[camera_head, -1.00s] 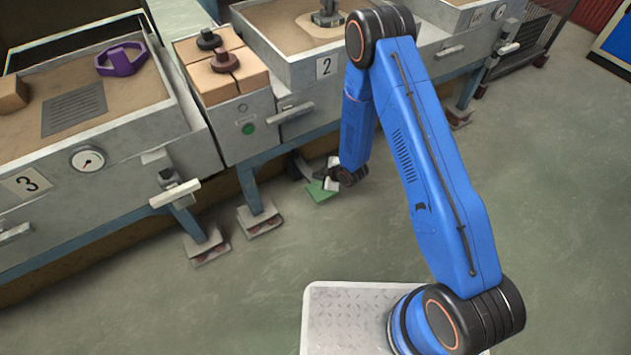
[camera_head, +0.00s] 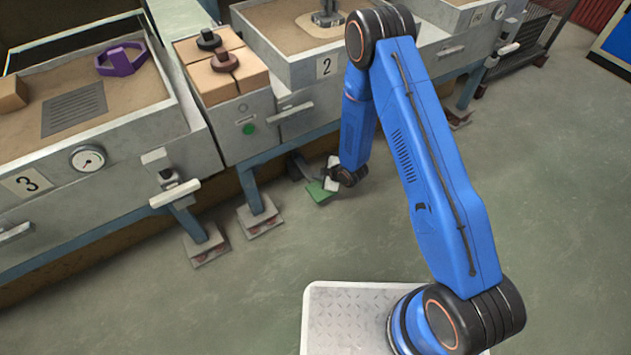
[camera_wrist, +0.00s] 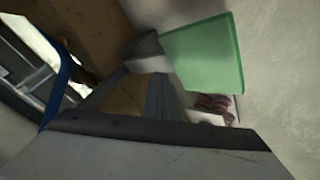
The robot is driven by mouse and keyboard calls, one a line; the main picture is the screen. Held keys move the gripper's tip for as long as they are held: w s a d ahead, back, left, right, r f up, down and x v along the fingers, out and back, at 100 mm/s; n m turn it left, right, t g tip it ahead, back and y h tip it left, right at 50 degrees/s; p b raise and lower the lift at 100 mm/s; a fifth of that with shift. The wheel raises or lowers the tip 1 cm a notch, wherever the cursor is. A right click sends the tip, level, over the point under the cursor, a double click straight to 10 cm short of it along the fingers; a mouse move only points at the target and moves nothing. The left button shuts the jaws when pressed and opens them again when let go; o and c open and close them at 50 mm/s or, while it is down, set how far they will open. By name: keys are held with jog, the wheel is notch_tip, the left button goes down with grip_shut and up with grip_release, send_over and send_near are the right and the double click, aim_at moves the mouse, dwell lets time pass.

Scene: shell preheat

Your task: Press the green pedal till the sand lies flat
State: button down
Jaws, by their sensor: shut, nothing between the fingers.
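The green pedal (camera_head: 319,193) is near the floor, in front of the bench beneath bin 2. It also shows in the wrist view (camera_wrist: 205,55), upper right of centre. My gripper (camera_head: 331,180) is shut and empty, right beside the pedal. In the head view they overlap, and I cannot tell whether they touch. Sand lies in the bin marked 3 (camera_head: 130,120) at left and in the bin marked 2 (camera_head: 272,55) at upper centre. The sand surface looks mostly level around the things on it, but fine relief is too small to judge.
A purple ring-shaped part (camera_head: 122,57) and a tan block (camera_head: 12,93) lie in bin 3. Brown blocks with dark knobs (camera_head: 222,82) stand between the bins. Bench feet (camera_head: 258,217) stand on the floor left of the pedal. The floor in front is clear.

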aim_at(317, 182)
jog(key=shift+f, duration=0.2)
jog(key=shift+f, duration=0.2)
jog(key=shift+s+d+f, duration=0.1)
jog(key=shift+f, duration=1.7)
dwell(2.1)
jog(key=shift+s+d+f, duration=0.1)
jog(key=shift+s+f, duration=0.1)
jog(key=shift+f, duration=0.6)
dwell(0.9)
jog(key=shift+r, duration=2.1)
jog(key=shift+w+r, duration=0.15)
jog(key=shift+r, duration=0.7)
jog(key=shift+w, duration=0.1)
